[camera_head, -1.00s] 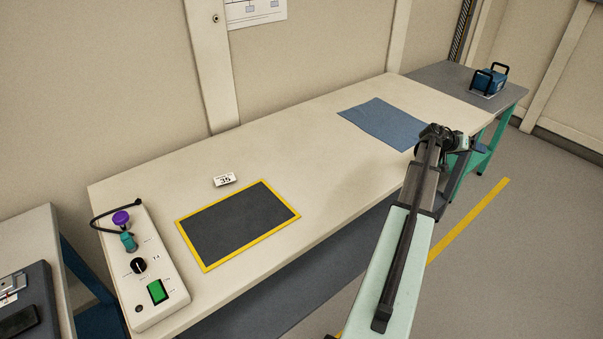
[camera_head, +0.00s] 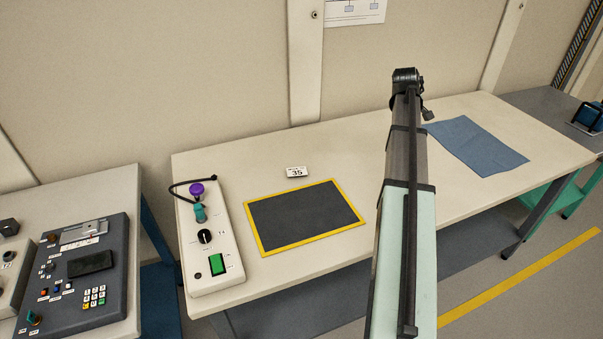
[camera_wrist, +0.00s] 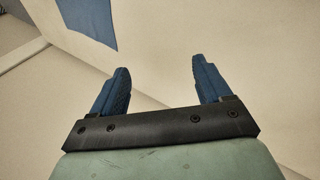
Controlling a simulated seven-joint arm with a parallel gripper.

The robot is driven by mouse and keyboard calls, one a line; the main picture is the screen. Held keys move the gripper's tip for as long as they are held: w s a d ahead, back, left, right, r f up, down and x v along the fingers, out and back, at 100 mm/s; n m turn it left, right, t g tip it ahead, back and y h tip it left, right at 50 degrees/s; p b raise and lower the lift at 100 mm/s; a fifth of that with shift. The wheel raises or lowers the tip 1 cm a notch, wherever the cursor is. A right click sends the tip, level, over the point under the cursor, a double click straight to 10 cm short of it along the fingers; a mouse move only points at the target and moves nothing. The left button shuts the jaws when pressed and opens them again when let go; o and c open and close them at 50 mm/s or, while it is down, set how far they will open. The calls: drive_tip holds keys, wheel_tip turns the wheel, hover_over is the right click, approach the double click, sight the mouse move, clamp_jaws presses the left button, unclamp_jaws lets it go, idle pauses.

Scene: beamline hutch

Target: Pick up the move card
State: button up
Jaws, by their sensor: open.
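No card marked as the move card can be made out. A small white tag reading "35" (camera_head: 297,172) stands on the pale bench behind the yellow-edged dark mat (camera_head: 262,245). A flat whitish card-like piece (camera_head: 84,233) is at the top of the dark control panel on the left; I cannot tell what it is. My gripper (camera_wrist: 157,68) is open and empty in the wrist view, above the pale bench top, with blue cloth beyond its fingers. In the head view my arm reaches over the bench, right of the tag and dark mat.
A white control box (camera_head: 211,270) with a purple knob, cable and green button stands at the bench's left end. The dark control panel (camera_head: 60,300) is on a separate left table, across a gap. A blue cloth (camera_head: 474,146) lies to the right. Bare bench surrounds the tag.

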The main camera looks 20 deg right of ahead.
drive_tip(key=w+a+f+n+y, duration=0.1)
drive_tip(key=w+a+n+y, duration=0.15)
drive_tip(key=a, duration=0.45)
drive_tip(key=w+a+f+n+y, duration=0.2)
drive_tip(key=w+a, duration=0.1)
drive_tip(key=a, duration=0.3)
drive_tip(key=n+g+y, duration=0.2)
drive_tip(key=n+y, duration=0.3)
drive_tip(key=n, duration=0.2)
approach(302, 171)
drive_tip(key=x, duration=0.2)
drive_tip(key=shift+w+a+f, duration=0.2)
drive_tip(key=shift+w+a, duration=0.05)
drive_tip(key=shift+w, duration=0.05)
drive_tip(key=shift+s+x, duration=0.1)
drive_tip(key=shift+x, duration=1.25)
drive_tip(key=shift+s+x, duration=0.15)
drive_tip(key=shift+x, duration=1.15)
drive_tip(key=shift+d+f, duration=0.1)
drive_tip(key=shift+d, duration=0.1)
drive_tip(key=shift+c, duration=0.4)
drive_tip(key=c, duration=1)
drive_tip(key=shift+c, duration=0.2)
drive_tip(key=shift+w, duration=0.1)
